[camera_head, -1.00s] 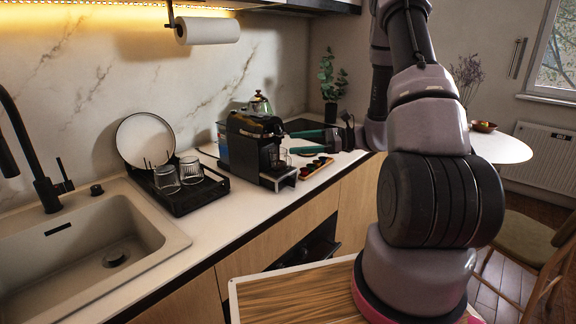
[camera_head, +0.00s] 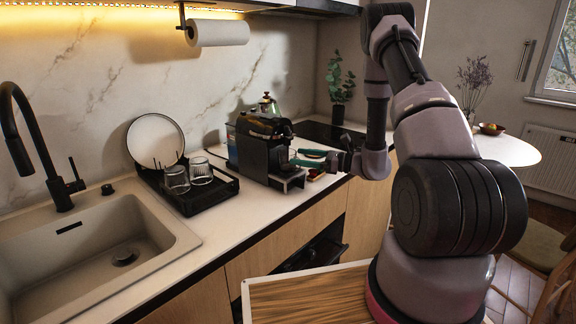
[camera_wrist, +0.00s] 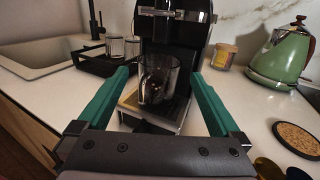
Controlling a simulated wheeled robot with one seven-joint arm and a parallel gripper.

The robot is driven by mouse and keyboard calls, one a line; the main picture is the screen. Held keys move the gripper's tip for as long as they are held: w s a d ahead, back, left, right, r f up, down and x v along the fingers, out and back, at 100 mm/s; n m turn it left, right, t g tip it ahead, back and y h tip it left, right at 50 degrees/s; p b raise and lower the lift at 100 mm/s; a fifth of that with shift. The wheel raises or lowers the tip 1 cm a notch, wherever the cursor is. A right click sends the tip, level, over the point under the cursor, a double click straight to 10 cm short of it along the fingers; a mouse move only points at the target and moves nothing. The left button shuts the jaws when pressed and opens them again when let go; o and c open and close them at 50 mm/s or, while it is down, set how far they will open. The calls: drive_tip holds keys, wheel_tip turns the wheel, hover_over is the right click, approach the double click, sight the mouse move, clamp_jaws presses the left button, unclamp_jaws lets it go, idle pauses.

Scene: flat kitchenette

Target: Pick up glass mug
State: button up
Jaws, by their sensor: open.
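The clear glass mug (camera_wrist: 158,82) stands upright on the drip tray (camera_wrist: 133,103) of the black coffee machine (camera_wrist: 172,32) in the wrist view. My gripper (camera_wrist: 160,76) is open, with one teal finger on each side of the mug and visible gaps between. In the head view my gripper (camera_head: 311,159) is low in front of the coffee machine (camera_head: 258,150); the mug is hard to make out there.
A black dish rack (camera_head: 205,198) with two glasses and a plate stands left of the machine, beside the sink (camera_head: 110,245). A green kettle (camera_wrist: 283,58), a small jar (camera_wrist: 224,55) and a round cork-topped coaster (camera_wrist: 297,138) are to the right in the wrist view.

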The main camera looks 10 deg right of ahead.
sight(290, 154)
drive_tip(key=x, duration=0.4)
drive_tip(key=shift+a+r, duration=0.1)
drive_tip(key=c, duration=1.5)
drive_tip(key=shift+r, duration=0.1)
drive_tip(key=shift+r, duration=0.6)
drive_tip(key=v, duration=1.8)
drive_tip(key=shift+w, duration=0.1)
